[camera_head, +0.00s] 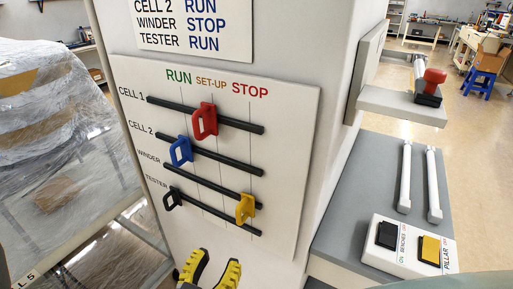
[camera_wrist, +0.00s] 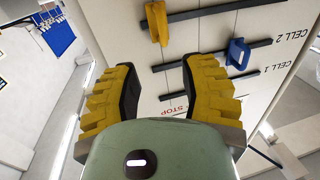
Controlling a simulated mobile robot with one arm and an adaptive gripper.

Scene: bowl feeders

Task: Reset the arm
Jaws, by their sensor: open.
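My gripper (camera_head: 208,268) is open and empty at the bottom of the head view, below the slider panel (camera_head: 285,140). In the wrist view its yellow fingers (camera_wrist: 162,85) stand wide apart with no handle between them. On the panel, the red handle (camera_head: 205,121) is on the CELL 1 rail near SET-UP. The blue handle (camera_head: 181,151) is on CELL 2 near RUN and also shows in the wrist view (camera_wrist: 238,54). The yellow handle (camera_head: 245,208) is on WINDER near STOP. The black handle (camera_head: 172,198) is on TESTER near RUN. The red handle is not visible in the wrist view.
A sign (camera_head: 195,25) above the panel reads CELL 2 RUN, WINDER STOP, TESTER RUN. At right, a ledge (camera_head: 400,104) carries a red-topped lever (camera_head: 434,82). Below it are two white bars and a switch box (camera_head: 405,250). Plastic-wrapped goods (camera_head: 55,120) stand at left.

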